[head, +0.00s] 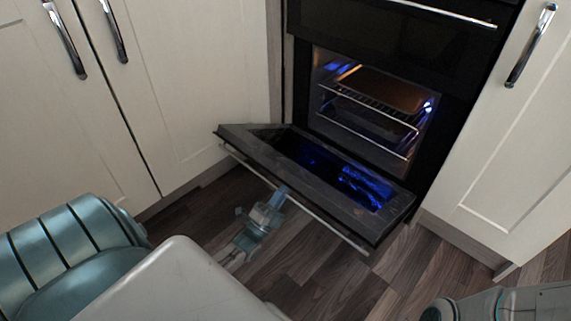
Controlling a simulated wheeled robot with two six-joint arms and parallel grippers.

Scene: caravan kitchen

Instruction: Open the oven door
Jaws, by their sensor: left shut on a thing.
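The oven (375,108) is built into the cabinets, and its lit cavity with wire racks is exposed. Its black door (395,207) is swung down, tilted outward well away from the cavity, with blue reflections on its inner glass. A long metal handle bar (318,217) runs along the door's outer edge. My left gripper (277,197) is below the door and shut on the handle bar, left of its middle. The exact finger contact is small and partly hidden by the door edge. At the bottom right, part of my right arm shows; its fingertips cannot be made out.
Cream cabinet doors (190,75) with metal handles stand left of the oven. Another cream cabinet door (510,150) stands close on the right.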

